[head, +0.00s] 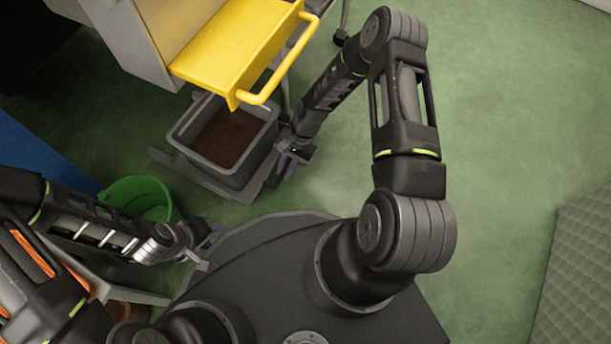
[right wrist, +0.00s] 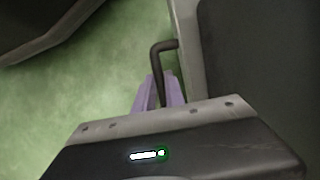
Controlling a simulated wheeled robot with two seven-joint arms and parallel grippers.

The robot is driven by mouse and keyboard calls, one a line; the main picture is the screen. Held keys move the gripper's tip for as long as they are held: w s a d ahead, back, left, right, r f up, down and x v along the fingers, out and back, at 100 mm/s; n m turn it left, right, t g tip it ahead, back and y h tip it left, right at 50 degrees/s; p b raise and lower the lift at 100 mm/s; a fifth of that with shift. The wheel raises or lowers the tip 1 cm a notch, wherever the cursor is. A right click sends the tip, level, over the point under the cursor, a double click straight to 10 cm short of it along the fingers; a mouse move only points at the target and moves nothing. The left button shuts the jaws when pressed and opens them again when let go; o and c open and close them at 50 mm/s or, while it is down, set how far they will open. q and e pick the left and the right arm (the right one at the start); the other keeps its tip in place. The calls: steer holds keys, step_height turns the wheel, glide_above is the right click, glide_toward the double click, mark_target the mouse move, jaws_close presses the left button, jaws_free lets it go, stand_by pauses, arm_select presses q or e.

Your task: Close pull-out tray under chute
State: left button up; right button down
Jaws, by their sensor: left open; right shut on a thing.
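The pull-out tray (head: 223,188) is a flat grey platform near the floor, and it sticks out below the yellow chute (head: 235,52). A grey bin (head: 240,178) with dark brown material in it stands on the tray. My right gripper (head: 291,160) is at the right side of the bin and tray. In the right wrist view its purple fingers (right wrist: 159,92) are shut on a dark bent handle (right wrist: 163,48) beside a grey edge. My left gripper (head: 208,247) is open and empty, in front of the tray and close to my base.
A yellow tubular bar (head: 285,65) juts from the chute above the bin. A green tub (head: 140,196) stands left of the tray, with a blue panel (head: 40,155) behind it. Green floor is clear to the right, up to a grey textured block (head: 580,270).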

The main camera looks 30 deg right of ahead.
mark_target(261, 155)
steer(key=w+a+b, duration=0.1)
steer(key=w, duration=0.1)
steer(key=w+a+b, duration=0.1)
steer(key=w+a, duration=0.1)
steer(key=w+a+b, duration=0.1)
steer(key=w+a, duration=0.1)
steer(key=w, duration=0.1)
steer(key=shift+f, duration=0.1)
steer(key=shift+w+a, duration=0.35)
steer(key=shift+w, duration=0.25)
steer(key=c, duration=1.5)
jaws_free()
steer(key=shift+o, duration=0.5)
